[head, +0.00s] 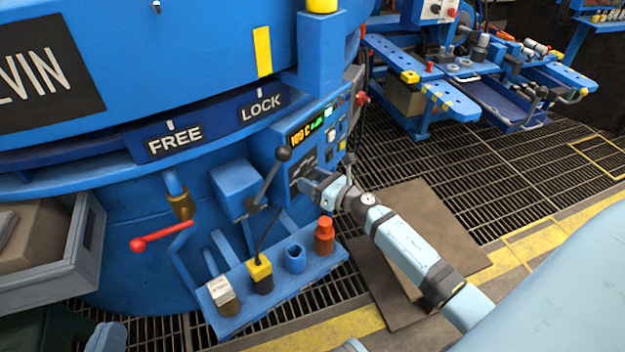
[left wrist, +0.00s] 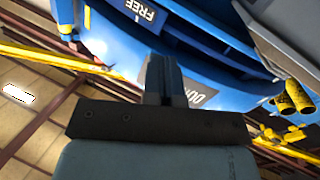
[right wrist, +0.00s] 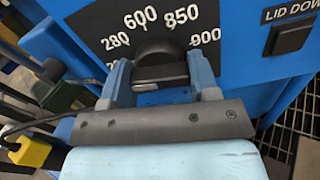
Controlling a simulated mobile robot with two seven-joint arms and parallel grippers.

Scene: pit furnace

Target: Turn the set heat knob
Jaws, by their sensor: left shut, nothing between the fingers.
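The set heat knob (right wrist: 160,62) is a black round knob with a raised grip bar, on a dark dial plate marked 280, 600, 850 and 900. My right gripper (right wrist: 161,80) has a finger on each side of the grip bar, which fills the gap; the fingers look in contact with it. In the head view my right gripper (head: 308,182) reaches the blue control panel (head: 268,148) from the right and hides most of the knob. My left gripper (left wrist: 166,80) is shut and empty in the left wrist view, apart from the knob.
A lit display (head: 306,133) and buttons sit above the dial. A black-balled lever (head: 268,178) stands just left of my right gripper. A blue shelf (head: 275,292) with several small items lies below. A red-handled valve (head: 160,238) is further left. The grated floor (head: 400,150) is open at right.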

